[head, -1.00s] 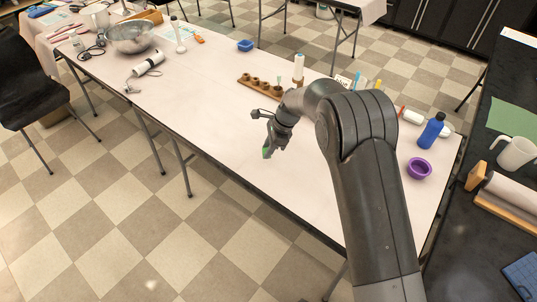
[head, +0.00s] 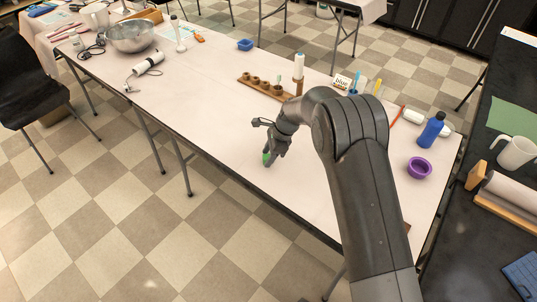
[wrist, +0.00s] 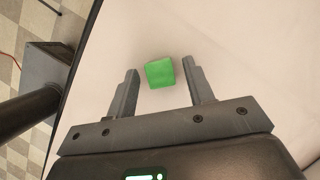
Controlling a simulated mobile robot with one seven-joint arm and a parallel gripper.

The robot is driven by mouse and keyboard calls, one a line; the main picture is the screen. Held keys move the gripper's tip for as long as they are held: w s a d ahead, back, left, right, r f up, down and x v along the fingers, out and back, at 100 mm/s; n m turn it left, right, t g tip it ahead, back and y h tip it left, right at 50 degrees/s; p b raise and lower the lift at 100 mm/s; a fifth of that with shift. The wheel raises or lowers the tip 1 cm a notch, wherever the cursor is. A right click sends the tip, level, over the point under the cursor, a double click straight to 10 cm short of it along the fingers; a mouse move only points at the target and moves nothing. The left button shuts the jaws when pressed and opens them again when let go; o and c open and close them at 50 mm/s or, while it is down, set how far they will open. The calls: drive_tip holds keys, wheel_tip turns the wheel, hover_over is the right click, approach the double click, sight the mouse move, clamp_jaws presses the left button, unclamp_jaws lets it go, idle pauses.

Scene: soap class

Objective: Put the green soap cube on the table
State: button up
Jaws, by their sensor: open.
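The green soap cube (wrist: 160,73) rests on the white table (wrist: 225,30) in the wrist view, a little beyond and between the fingertips of my gripper (wrist: 162,84). The fingers are spread wide, with a gap on each side of the cube, and hold nothing. In the head view the green cube (head: 266,158) shows as a small patch at the tip of my gripper (head: 270,160), near the table's front edge. My gripper partly hides it there.
A wooden holder (head: 262,87) with several cups stands behind my gripper. A white bottle (head: 299,66), a blue bottle (head: 432,130) and a purple bowl (head: 419,168) stand farther right. The table left of my gripper is clear.

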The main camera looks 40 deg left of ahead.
drive_tip(key=v, duration=1.2)
drive_tip(key=shift+r, duration=0.15)
